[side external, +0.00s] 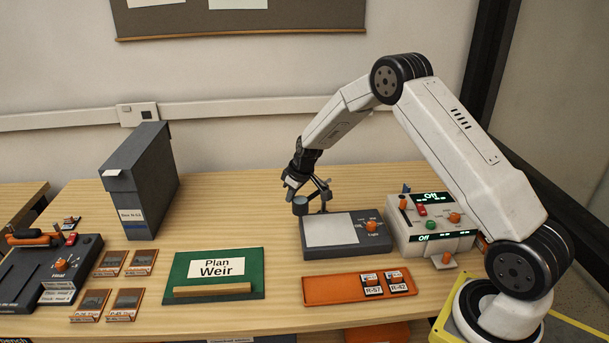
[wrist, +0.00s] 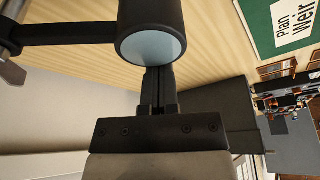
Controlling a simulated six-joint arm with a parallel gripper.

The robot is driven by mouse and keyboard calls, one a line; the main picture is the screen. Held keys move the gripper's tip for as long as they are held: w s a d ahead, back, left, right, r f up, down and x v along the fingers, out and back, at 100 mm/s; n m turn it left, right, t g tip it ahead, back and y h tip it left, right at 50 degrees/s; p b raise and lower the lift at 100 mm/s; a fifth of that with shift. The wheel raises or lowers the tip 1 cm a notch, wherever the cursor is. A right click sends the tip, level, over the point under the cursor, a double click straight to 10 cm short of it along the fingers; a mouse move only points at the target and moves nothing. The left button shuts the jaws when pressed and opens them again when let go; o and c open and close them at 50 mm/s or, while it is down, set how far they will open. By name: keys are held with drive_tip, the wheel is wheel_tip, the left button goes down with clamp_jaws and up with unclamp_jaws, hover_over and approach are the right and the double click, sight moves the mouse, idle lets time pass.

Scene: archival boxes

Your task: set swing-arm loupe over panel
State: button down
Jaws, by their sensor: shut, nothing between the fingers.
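The swing-arm loupe is a dark cylinder (side external: 300,206) on a jointed arm behind the light panel's back left part. In the side view it appears off the panel's back left corner, not over its pale surface. The panel is a grey box with a pale top (side external: 331,230) and an orange knob at its right. My gripper (side external: 290,186) is just above and beside the loupe. In the wrist view the loupe's barrel and bluish lens (wrist: 152,48) hide the tips of my shut fingers (wrist: 158,88); whether they touch it I cannot tell.
A control box (side external: 432,224) with lit displays stands right of the panel. An orange tray (side external: 334,291) with small cards lies in front. A green board (side external: 183,265) lies left, and a tall grey box file (side external: 150,180) stands behind it. Bare tabletop lies between file and loupe.

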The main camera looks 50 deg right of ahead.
sight(303, 204)
drive_tip(key=s+n, duration=0.2)
drive_tip(key=shift+s+a+y, duration=0.15)
drive_tip(key=shift+s+y, duration=0.15)
drive_tip(key=shift+y, duration=0.1)
drive_tip(key=s+n, duration=0.2)
drive_tip(key=shift+s+n+g+y, duration=0.25)
drive_tip(key=shift+n+g+y, duration=0.05)
drive_tip(key=shift+n, duration=0.1)
drive_tip(key=s+n, duration=0.1)
drive_tip(key=s+d+n, duration=0.1)
drive_tip(key=s+n, duration=0.1)
drive_tip(key=shift+s+g+y, duration=0.1)
drive_tip(key=shift+g+y, duration=0.3)
drive_tip(key=shift+s+d, duration=0.4)
drive_tip(key=shift+s, duration=0.3)
drive_tip(key=shift+w+a, duration=0.1)
drive_tip(key=shift+w+a, duration=0.3)
drive_tip(key=shift+a, duration=0.15)
drive_tip(key=shift+w+a+r, duration=0.25)
drive_tip(key=shift+w+a, duration=0.55)
drive_tip(key=shift+a, duration=0.3)
drive_tip(key=v, duration=0.9)
drive_tip(key=shift+d+r, duration=0.3)
